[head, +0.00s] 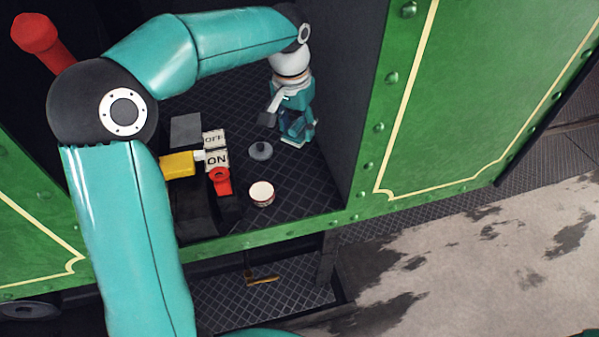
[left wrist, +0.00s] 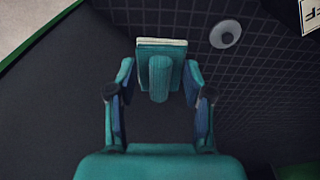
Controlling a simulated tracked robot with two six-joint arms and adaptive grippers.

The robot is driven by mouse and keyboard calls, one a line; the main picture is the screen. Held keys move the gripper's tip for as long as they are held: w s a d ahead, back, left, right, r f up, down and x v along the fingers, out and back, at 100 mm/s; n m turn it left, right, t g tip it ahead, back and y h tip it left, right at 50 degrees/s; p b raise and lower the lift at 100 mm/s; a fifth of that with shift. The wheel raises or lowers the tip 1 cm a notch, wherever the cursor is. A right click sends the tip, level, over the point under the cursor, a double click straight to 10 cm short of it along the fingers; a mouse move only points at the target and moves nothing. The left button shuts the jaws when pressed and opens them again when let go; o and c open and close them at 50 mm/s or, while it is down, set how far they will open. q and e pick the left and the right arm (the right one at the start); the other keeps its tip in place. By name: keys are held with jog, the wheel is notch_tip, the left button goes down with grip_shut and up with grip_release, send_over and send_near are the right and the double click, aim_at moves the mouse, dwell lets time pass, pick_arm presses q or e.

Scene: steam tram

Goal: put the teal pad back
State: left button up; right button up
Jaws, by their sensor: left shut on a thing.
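The teal pad (left wrist: 175,48), a block with a pale edge and a rounded ribbed grip, sits between the fingertips of my left gripper (left wrist: 158,72) in the left wrist view. The fingers close on it from both sides. In the head view my left gripper (head: 294,112) points down inside the cab, near the dark right wall. The pad (head: 297,141) shows there only in part, below the fingers and close to the patterned floor. I cannot tell whether it touches the floor. My right gripper is not in view.
On the cab floor stand a grey round knobbed thing (head: 261,152) and a small pale round tub (head: 261,193). A green riveted panel (head: 460,110) bounds the right.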

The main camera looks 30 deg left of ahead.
aim_at(294, 145)
pick_arm(q)
notch_tip(294, 145, down, 16)
jog(key=shift+w+d+f+p, duration=0.1)
jog(key=shift+w+f+p, duration=0.1)
jog(key=shift+p, duration=0.3)
jog(key=o, duration=1.2)
jog(key=shift+s, duration=0.1)
jog(key=r, duration=0.4)
jog(key=s+r, duration=0.1)
jog(key=r, duration=0.3)
jog(key=r+b, duration=0.1)
jog(key=r, duration=0.3)
jog(key=shift+s, duration=0.2)
